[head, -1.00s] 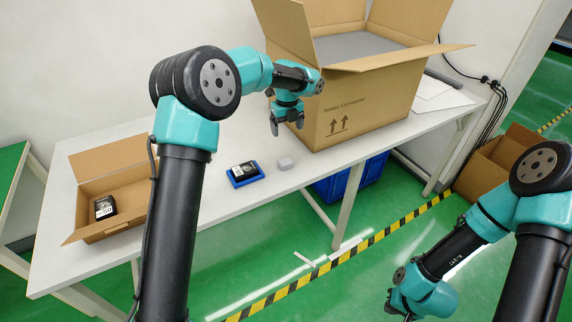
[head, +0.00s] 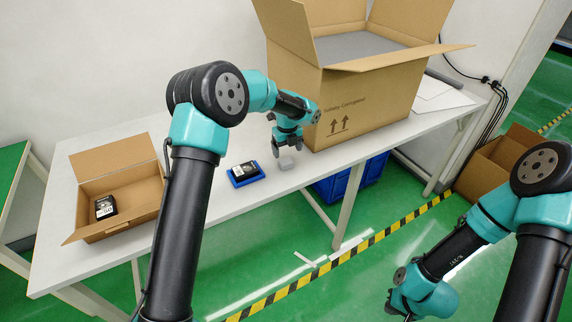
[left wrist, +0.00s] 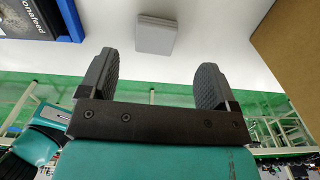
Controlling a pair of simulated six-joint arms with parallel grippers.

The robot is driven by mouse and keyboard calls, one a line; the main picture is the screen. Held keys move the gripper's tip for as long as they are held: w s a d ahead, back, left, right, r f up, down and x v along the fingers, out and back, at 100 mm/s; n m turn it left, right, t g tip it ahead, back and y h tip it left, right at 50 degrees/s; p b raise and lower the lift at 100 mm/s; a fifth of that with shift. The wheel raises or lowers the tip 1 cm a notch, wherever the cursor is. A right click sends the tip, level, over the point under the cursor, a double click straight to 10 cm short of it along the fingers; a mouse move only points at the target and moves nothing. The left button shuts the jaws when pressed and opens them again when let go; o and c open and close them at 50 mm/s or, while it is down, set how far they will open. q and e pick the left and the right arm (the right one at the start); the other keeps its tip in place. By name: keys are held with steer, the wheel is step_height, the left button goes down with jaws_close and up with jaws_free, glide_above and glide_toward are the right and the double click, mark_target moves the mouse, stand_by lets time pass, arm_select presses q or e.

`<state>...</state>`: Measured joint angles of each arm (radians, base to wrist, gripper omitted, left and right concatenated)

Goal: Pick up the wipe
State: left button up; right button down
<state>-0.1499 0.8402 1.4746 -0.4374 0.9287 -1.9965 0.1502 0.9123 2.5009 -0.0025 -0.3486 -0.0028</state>
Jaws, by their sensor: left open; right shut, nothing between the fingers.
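The wipe looks like a small light grey folded block (head: 286,163) on the white table, right of a blue tray. It also shows in the left wrist view (left wrist: 156,34), beyond and between my fingertips. My left gripper (head: 288,146) is open and just above the wipe, its fingers partly covering it in the head view. In the left wrist view both left fingers (left wrist: 155,80) are apart with nothing between them. My right gripper (head: 402,309) hangs low over the floor at the lower right, shut and empty, partly cut off by the frame edge.
The blue tray (head: 233,177) holds a black boxed item. A small open carton (head: 120,220) with a black item stands on the left. A large open carton (head: 385,105) stands close to the right of my left gripper. The table front edge is near the wipe.

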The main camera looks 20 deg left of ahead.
mark_target(286, 161)
arm_select(q)
steer(key=shift+s+a+f, duration=0.1)
steer(key=shift+s+f, duration=0.05)
steer(key=shift+f, duration=1.15)
steer(key=shift+s+a+f, duration=0.1)
steer(key=shift+f, duration=1.2)
steer(key=shift+c, duration=0.4)
steer(key=c, duration=0.9)
